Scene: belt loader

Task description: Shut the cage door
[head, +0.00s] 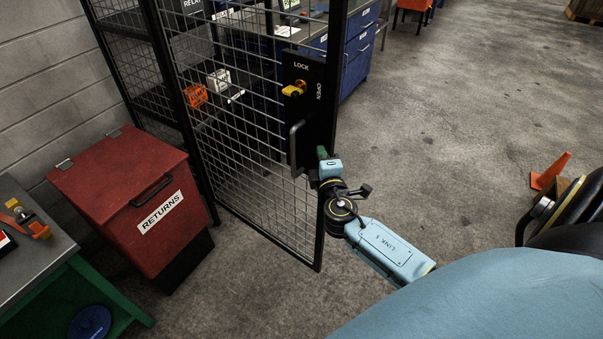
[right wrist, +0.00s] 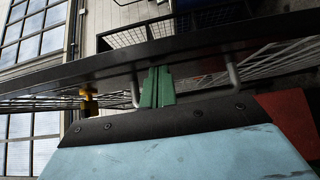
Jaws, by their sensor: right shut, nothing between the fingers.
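The cage door (head: 262,190) is a wire-mesh panel in a black frame, standing upright, with no post meeting its right edge. A black plate marked LOCK and OPEN (head: 302,68) carries a yellow latch (head: 293,89) and, lower down, a black pull handle (head: 295,148). My right gripper (head: 322,154) has green fingers and is shut and empty, right by the plate's lower end near the door's free edge. In the right wrist view the closed fingers (right wrist: 157,88) reach toward a dark bar (right wrist: 100,68); I cannot tell if they touch it. The yellow latch (right wrist: 88,103) shows there too. My left gripper is out of view.
A red RETURNS bin (head: 120,200) stands left of the door, beside a grey-topped table (head: 40,255). Blue drawers (head: 358,50) stand behind the door. An orange cone (head: 550,172) is at right. The floor between door and cone is clear.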

